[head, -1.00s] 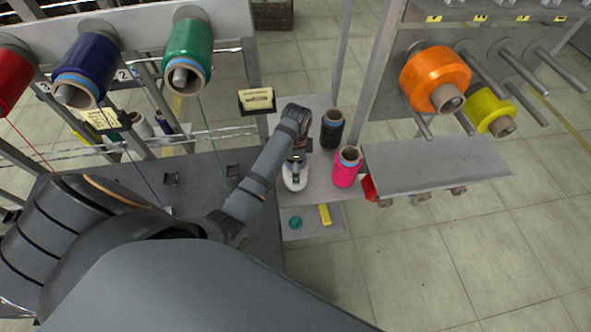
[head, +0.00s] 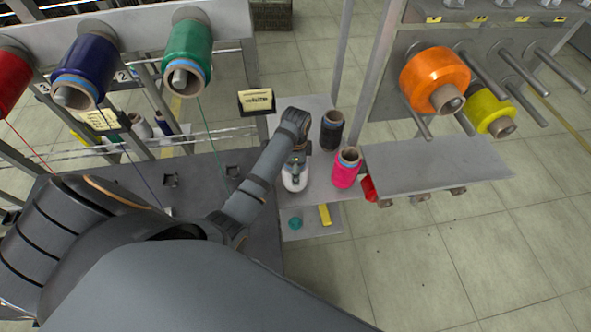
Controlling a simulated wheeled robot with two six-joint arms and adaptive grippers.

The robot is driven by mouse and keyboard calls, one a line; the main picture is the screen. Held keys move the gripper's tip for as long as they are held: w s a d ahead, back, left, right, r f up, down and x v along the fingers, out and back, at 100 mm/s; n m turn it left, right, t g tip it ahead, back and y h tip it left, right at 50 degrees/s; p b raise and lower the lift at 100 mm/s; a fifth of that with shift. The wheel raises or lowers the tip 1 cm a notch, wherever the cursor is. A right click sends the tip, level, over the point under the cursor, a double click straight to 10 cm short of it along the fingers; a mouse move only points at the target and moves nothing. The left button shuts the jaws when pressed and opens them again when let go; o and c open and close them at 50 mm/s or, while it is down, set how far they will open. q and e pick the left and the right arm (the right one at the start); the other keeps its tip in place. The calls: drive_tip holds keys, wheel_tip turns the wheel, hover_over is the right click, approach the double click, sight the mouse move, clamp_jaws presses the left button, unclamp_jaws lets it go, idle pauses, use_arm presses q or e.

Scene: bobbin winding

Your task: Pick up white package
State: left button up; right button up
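The white package (head: 294,182) is on the small grey table (head: 320,190), left of a pink bobbin. It appears as a rounded white shape, and its upper part is covered by my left gripper (head: 296,168). My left arm comes in from the left, and the gripper points down at the package, at or just over its top. The fingers are too small and hidden to show whether they are open or closed on it. My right gripper is not in view.
A pink bobbin (head: 346,168) and a black bobbin (head: 332,130) stand close to the right of the package. A lower shelf holds a teal item (head: 295,223) and a yellow item (head: 324,215). A rack with an orange bobbin (head: 434,80) stands at the right.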

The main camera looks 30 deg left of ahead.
use_arm(q)
drive_tip(key=s+r+p, duration=0.3)
drive_tip(key=s+r, duration=0.2)
drive_tip(key=r, duration=0.5)
drive_tip(key=s+d+r+p, duration=0.2)
drive_tip(key=s+r+p, duration=0.1)
drive_tip(key=s, duration=0.5)
drive_tip(key=shift+s+p, duration=0.35)
drive_tip(key=shift+s, duration=0.05)
drive_tip(key=shift+d+f, duration=0.1)
drive_tip(key=shift+d, duration=0.05)
